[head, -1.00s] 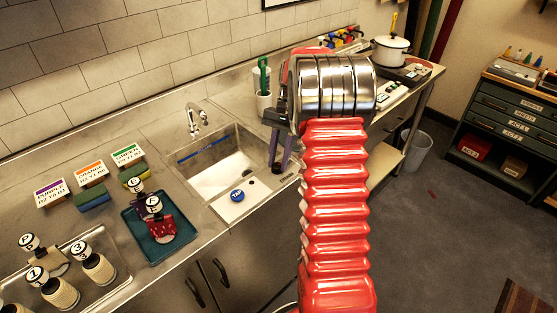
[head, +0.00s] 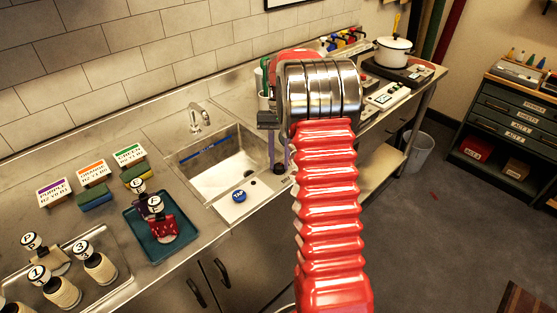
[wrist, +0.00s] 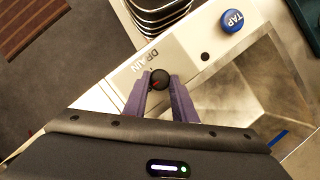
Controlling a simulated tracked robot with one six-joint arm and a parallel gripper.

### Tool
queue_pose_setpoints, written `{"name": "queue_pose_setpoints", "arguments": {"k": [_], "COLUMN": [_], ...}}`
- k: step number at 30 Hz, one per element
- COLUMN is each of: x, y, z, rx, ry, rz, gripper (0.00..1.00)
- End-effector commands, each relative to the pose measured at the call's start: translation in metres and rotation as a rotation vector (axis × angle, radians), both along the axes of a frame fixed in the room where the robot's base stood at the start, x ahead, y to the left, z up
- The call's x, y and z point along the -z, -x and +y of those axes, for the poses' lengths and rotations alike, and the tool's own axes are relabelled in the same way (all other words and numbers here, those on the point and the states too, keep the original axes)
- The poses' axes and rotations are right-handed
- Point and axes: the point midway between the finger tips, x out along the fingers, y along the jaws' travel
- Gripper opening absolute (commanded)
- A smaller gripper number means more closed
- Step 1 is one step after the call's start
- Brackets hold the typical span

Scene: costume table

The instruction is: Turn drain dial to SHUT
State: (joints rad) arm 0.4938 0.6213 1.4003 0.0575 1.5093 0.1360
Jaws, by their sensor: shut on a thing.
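The drain dial (wrist: 160,78) is a small round black knob with a red mark, on the pale sink-side panel beside the printed word DRAIN (wrist: 145,60). In the wrist view my gripper (wrist: 161,84) has its two purple fingers on either side of the dial, shut on it. In the head view the dial (head: 279,169) shows small at the sink's right front corner, with my gripper (head: 279,163) over it. No SHUT marking is readable, so I cannot tell which setting the red mark points to.
A blue TAP knob (wrist: 232,21) sits on the same panel, also in the head view (head: 239,196). The sink basin (head: 222,170) lies behind the panel. A teal tray (head: 168,236) with lettered stampers stands left. A white pot (head: 393,52) is far right.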

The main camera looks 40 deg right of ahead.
Motion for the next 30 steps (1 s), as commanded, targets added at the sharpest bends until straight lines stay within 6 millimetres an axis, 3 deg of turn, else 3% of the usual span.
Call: {"name": "queue_pose_setpoints", "arguments": {"k": [3,4,12,23,30], "x": [0.000,0.000,0.000,-0.004,-0.028], "y": [0.000,0.000,0.000,-0.002,-0.010], "z": [-0.001,-0.001,0.000,-0.001,-0.008], "rx": [0.001,0.001,0.001,0.001,0.001], "ry": [0.002,0.002,0.001,0.000,0.001], "rz": [-0.001,-0.001,-0.001,-0.001,-0.003], "gripper": [0.02,0.25,0.43,0.43,0.43]}}
